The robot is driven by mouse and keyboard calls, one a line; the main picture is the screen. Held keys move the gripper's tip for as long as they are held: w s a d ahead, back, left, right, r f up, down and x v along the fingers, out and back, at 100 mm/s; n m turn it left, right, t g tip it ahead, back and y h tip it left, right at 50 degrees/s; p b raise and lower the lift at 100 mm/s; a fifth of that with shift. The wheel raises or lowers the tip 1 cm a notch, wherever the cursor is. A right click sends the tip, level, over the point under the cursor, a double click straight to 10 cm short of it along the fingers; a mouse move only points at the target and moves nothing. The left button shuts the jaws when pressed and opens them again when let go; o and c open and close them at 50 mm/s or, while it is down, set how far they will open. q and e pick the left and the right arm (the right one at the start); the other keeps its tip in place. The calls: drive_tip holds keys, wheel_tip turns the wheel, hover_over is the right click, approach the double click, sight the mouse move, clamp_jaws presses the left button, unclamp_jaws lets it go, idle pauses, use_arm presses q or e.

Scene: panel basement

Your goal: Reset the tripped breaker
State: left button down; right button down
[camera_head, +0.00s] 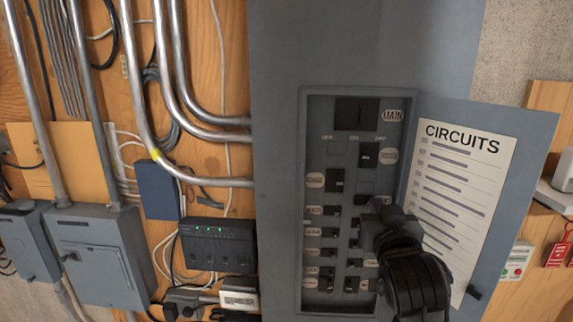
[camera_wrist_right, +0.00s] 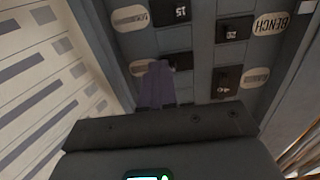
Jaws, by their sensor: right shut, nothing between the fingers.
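The grey breaker panel (camera_head: 315,200) is open and shows two columns of black breakers with pale labels. The main breaker (camera_head: 357,113) sits at the top. My right gripper (camera_head: 384,212) is shut and empty, in front of the right column's middle, hiding some breakers and labels. In the right wrist view its purple-grey fingers (camera_wrist_right: 156,85) overlap the edge of a black breaker (camera_wrist_right: 182,61); I cannot tell whether they touch. Other breakers there include one marked 15 (camera_wrist_right: 170,12) and one marked 20 (camera_wrist_right: 235,28). I cannot tell which breaker is tripped. My left gripper is not in view.
The panel door (camera_head: 525,140) stands open on the right, with a CIRCUITS list (camera_head: 455,190), close beside my right arm. Metal conduits (camera_head: 180,70), grey boxes (camera_head: 95,255) and a black device with green lights (camera_head: 217,243) are on the left. The space before the left column is clear.

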drive_tip(key=shift+a, duration=0.5)
drive_tip(key=shift+d, duration=0.2)
idle(0.6)
drive_tip(key=s+b, duration=0.5)
drive_tip(key=s, duration=0.2)
drive_tip(key=shift+a, duration=0.25)
idle(0.3)
